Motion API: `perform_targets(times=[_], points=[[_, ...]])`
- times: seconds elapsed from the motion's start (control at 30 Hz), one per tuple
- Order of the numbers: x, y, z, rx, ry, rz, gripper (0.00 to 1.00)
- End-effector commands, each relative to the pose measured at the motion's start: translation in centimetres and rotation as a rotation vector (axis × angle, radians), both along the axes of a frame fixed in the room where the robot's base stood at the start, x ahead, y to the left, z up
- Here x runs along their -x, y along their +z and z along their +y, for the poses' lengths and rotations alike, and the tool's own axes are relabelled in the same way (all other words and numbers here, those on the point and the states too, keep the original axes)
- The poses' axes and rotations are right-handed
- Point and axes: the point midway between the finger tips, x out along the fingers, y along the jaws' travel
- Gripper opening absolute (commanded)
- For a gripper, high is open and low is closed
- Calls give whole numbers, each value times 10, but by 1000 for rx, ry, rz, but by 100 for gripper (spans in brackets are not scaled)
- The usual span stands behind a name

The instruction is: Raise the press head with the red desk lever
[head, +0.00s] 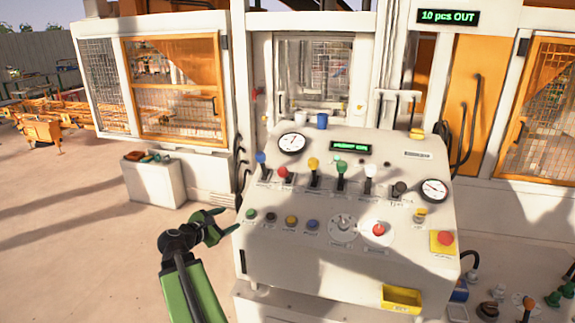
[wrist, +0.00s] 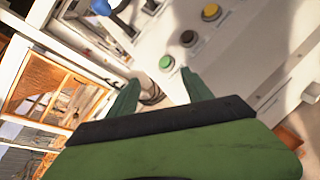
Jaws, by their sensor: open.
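The red desk lever (head: 283,173) stands in the lever row on the sloped control desk (head: 300,262), second from the left, right of the blue lever (head: 261,160). My gripper (head: 228,219) is open and empty at the desk's left edge, below and left of the red lever, apart from it. In the wrist view my gripper's two fingers (wrist: 158,90) are spread, pointing toward the desk face. The blue lever's knob (wrist: 101,7) shows at the top there. I cannot make out the red lever in the wrist view. The press head is not clearly visible behind the mesh window (head: 322,72).
Yellow, green, white and black levers continue the row to the right. Below are a green button (head: 250,214), other buttons, a dial (head: 342,229) and a red mushroom button (head: 378,230). A grey cabinet (head: 152,182) stands at left.

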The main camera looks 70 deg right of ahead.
Motion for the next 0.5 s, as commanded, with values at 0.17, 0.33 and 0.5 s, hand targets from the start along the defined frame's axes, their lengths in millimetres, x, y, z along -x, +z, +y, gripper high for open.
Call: perform_targets(times=[0.17, 0.33, 0.5], points=[[79, 75, -74, 176, 6, 457, 59], [94, 90, -87, 209, 6, 586, 59], [96, 89, -97, 207, 4, 584, 59]])
